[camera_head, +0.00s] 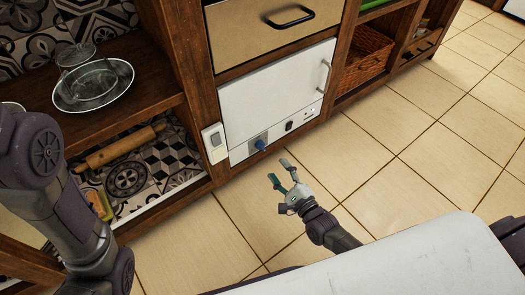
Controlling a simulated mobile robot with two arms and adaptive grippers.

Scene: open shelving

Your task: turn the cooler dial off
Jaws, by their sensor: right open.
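The cooler (275,96) is a white box with a closed door, set low in the wooden shelving in the middle of the head view. Its blue dial (260,145) sticks out at the lower left of its front panel; its exact setting is too small to read. My right gripper (279,171) is open and empty, with its fingers pointing up and left toward the dial. It is a short way below and right of the dial and appears apart from it. My left arm comes in at the left edge, but its gripper is not in view.
A drawer with a black handle (291,18) sits above the cooler. A white switch box (215,142) is on the post left of it. The left shelves hold glass dishes (93,86) and a rolling pin (119,148). A wicker basket (365,58) is at right. The tiled floor is clear.

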